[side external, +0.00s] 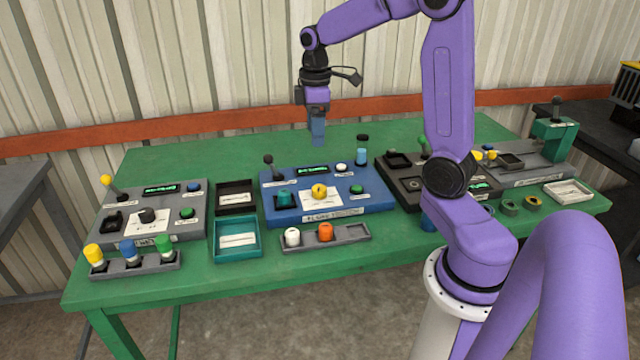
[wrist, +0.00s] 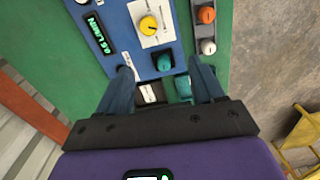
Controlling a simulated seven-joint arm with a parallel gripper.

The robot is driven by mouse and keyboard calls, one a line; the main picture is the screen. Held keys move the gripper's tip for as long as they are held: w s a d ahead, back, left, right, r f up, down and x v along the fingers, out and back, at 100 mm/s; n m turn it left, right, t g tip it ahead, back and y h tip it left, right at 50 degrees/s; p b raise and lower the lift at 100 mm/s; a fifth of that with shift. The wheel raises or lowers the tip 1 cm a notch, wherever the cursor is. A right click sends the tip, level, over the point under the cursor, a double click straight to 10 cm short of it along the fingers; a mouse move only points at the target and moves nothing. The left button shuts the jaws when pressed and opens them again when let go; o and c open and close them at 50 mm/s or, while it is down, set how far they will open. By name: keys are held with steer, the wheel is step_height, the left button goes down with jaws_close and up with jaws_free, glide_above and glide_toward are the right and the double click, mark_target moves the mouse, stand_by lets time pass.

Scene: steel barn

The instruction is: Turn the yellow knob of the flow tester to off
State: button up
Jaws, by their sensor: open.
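The flow tester is a blue panel (side external: 375,203) in the middle of the green table, and it fills the upper middle of the wrist view (wrist: 172,42). Its yellow knob (side external: 319,191) sits on a white dial plate; the wrist view shows the knob (wrist: 149,25) with a dark mark on top. I cannot read the dial's positions. A green-lit display (wrist: 97,35) seems to read 0.5 L/MIN.
The panel also carries a black lever (side external: 268,160), a teal block (side external: 286,197), a white button (side external: 342,167) and a green button (side external: 357,189). A grey tray (side external: 350,237) with white and orange pegs lies in front. Other panels stand on both sides.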

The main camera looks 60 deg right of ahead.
mark_target(320, 187)
steer(key=d+f, duration=0.1)
steer(key=f, duration=1)
steer(key=d+f, duration=0.1)
steer(key=f, duration=0.5)
steer(key=shift+w+d+f, duration=0.15)
steer(key=shift+w+d, duration=0.1)
steer(key=shift+d, duration=0.1)
steer(key=shift+c, duration=0.3)
steer(key=c, duration=1)
